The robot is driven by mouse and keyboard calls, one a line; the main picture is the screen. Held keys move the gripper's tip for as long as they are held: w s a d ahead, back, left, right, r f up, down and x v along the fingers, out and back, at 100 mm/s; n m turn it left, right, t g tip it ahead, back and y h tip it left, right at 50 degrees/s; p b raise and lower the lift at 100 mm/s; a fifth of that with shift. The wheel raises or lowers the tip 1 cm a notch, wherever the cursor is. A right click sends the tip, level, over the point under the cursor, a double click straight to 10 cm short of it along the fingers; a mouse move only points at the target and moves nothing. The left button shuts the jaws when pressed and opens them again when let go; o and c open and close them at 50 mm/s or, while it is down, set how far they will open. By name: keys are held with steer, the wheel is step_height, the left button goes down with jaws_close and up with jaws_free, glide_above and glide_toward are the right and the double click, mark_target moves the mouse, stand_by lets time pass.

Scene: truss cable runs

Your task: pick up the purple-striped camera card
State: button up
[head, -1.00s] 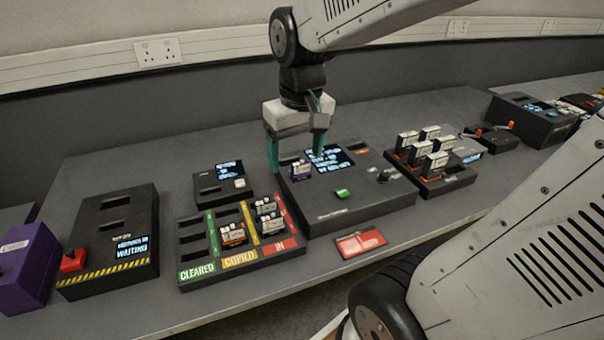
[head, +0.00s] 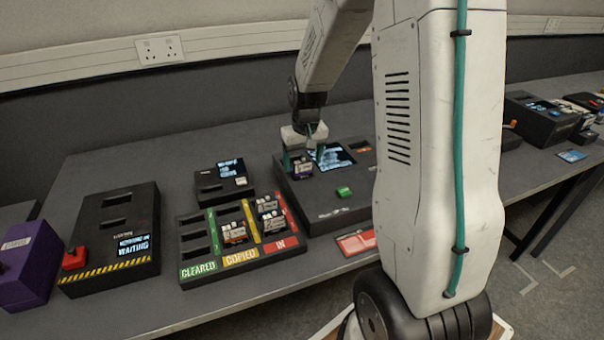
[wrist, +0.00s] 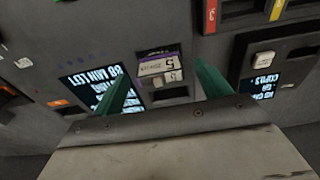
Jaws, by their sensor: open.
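The purple-striped camera card (head: 302,168) stands in a slot of the dark copy station (head: 325,208), left of its lit screen. In the wrist view the card (wrist: 160,67) shows a white label and a purple edge, with an empty-looking slot below it. My gripper (head: 304,160) is over the card in the head view. In the wrist view my gripper (wrist: 163,72) is open, its teal fingers on either side of the card with gaps visible, holding nothing. How far the fingertips are above the slot is hard to tell.
A sorting tray (head: 240,246) with CLEARED, COPIED and IN columns holds several cards. A small screen box (head: 222,182) stands behind it. A green button (head: 344,191) sits on the station's front. A purple box (head: 27,265) is at far left. My arm hides the right side.

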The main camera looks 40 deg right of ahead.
mark_target(303, 173)
steer(key=f, duration=0.3)
steer(key=shift+w+f, duration=0.1)
steer(key=shift+w, duration=0.15)
steer(key=c, duration=1.1)
